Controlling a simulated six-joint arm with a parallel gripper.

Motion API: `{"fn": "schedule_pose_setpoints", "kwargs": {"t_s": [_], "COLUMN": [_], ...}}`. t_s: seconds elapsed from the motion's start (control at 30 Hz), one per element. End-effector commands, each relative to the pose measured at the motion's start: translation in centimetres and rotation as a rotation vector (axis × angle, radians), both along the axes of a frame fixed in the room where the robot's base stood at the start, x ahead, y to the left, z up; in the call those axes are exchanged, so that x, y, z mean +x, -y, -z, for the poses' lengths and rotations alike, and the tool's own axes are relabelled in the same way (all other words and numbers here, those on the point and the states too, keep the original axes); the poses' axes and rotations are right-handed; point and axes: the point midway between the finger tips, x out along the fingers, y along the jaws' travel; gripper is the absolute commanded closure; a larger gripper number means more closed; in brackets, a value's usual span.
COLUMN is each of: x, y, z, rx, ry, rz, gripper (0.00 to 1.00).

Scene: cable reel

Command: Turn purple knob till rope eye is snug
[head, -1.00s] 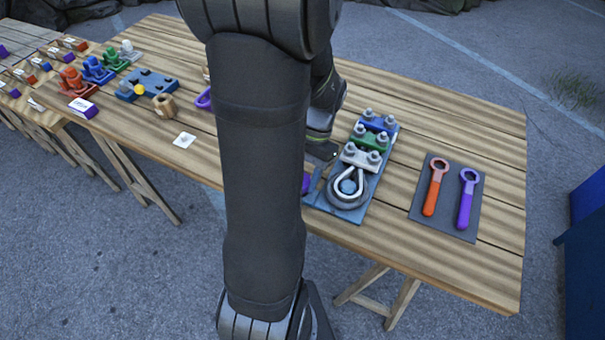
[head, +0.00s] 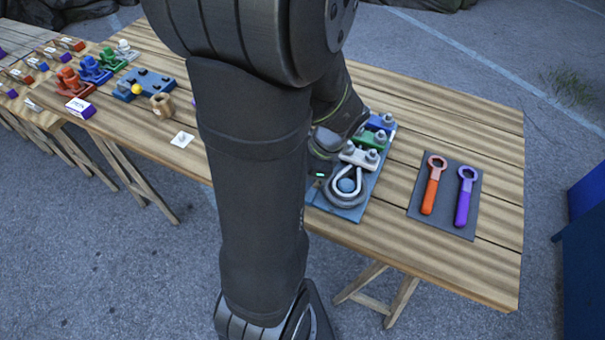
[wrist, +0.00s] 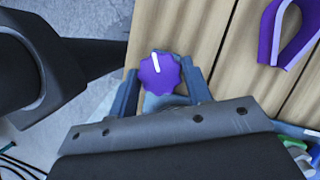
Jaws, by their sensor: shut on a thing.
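The purple knob (wrist: 159,72) shows in the wrist view, with a white pointer line toward the top, slightly left. My gripper (wrist: 161,84) is shut on the knob, one blue-grey finger on each side. In the head view the knob is hidden behind my arm. The rope eye (head: 332,194) is a grey loop with a pale liner around a blue round post (head: 347,185). It lies on a blue base plate (head: 352,213). White (head: 360,156), green and blue (head: 378,122) clamps with bolts sit behind it. I cannot tell how snug the eye is.
Orange (head: 432,185) and purple (head: 465,195) ring wrenches lie on a dark mat (head: 448,222) to the right. A purple U-shaped piece (wrist: 285,40) lies near the knob. Coloured blocks and fittings stand at the table's left. The right front tabletop is clear.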

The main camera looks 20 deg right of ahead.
Motion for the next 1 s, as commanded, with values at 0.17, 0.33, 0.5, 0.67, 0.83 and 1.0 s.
{"fn": "schedule_pose_setpoints", "kwargs": {"t_s": [0.17,0.33,0.5,0.67,0.83,1.0], "x": [-0.14,-0.20,-0.25,-0.25,-0.24,-0.25], "y": [-0.05,-0.13,-0.15,-0.18,-0.17,-0.17], "z": [-0.01,0.00,0.01,-0.01,0.00,0.01], "rx": [0.000,0.000,0.000,0.001,0.000,0.000], "ry": [0.001,0.000,0.000,0.001,0.000,0.000], "rz": [0.159,0.289,0.390,0.453,0.487,0.498], "gripper": [0.78,0.78,0.78,0.78,0.78,0.78]}}
